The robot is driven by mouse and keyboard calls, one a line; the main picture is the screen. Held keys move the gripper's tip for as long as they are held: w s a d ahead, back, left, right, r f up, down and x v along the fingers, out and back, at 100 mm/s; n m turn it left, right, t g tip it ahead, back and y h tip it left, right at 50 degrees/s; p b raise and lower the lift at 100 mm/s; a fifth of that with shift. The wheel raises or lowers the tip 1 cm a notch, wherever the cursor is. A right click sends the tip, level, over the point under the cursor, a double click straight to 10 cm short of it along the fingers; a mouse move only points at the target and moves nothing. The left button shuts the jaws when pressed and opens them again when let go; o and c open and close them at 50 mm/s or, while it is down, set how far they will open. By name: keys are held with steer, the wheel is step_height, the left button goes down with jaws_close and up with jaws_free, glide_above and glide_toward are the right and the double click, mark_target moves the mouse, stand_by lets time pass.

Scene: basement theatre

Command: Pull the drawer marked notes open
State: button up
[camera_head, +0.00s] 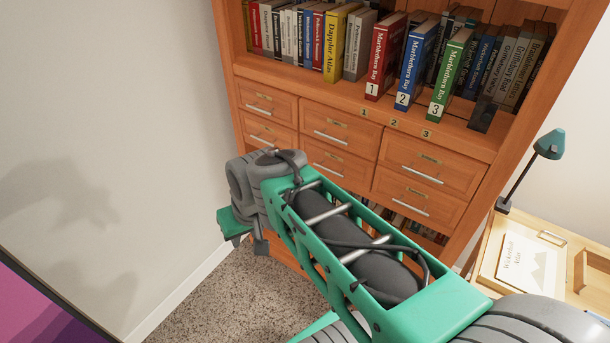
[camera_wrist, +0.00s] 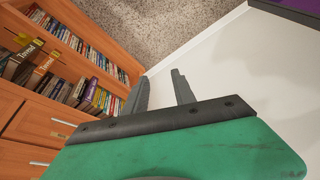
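A wooden cabinet holds two rows of three drawers, each with a silver bar handle and a small brass label plate. The labels are too small to read, so I cannot tell which drawer is marked notes. In the head view the top row has a left drawer (camera_head: 280,111), a middle drawer (camera_head: 356,135) and a right drawer (camera_head: 446,167). Below are a left drawer (camera_head: 285,140), a middle drawer (camera_head: 349,170) and a right drawer (camera_head: 425,209). All look closed; my arm partly covers the lower ones. My gripper (camera_head: 247,246) is left of the drawers, its fingers (camera_wrist: 160,80) apart and empty.
Shelves above the drawers hold books, including red (camera_head: 385,55), blue (camera_head: 414,62) and green (camera_head: 449,73) numbered volumes. More books (camera_wrist: 95,95) fill lower shelves. A pale wall (camera_head: 110,130) stands left. A desk with a teal lamp (camera_head: 549,145) is right. Carpet (camera_head: 245,305) is clear.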

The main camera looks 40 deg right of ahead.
steer(key=w+d+f+m+t+y+b, duration=0.2)
steer(key=w+d+f+m+b, duration=0.3)
steer(key=w+d+f, duration=0.3)
steer(key=w+d+f+m+t+b, duration=0.2)
steer(key=w+d+m+t+b, duration=0.1)
steer(key=d, duration=0.2)
steer(key=w+d+f+m+t+b, duration=0.2)
steer(key=d+f+m+b, duration=0.1)
steer(key=d, duration=0.3)
steer(key=m+t+h+b, duration=0.3)
steer(key=m+t, duration=0.3)
steer(key=m, duration=0.3)
glide_toward(329, 170)
steer(key=w+f, duration=0.1)
steer(key=w, duration=0.2)
steer(key=shift+w+d+h, duration=0.15)
steer(key=shift+w+h, duration=0.05)
steer(key=shift+h, duration=0.1)
steer(key=w, duration=0.7)
steer(key=shift+f+b, duration=0.25)
steer(key=shift+b, duration=0.15)
jaws_close()
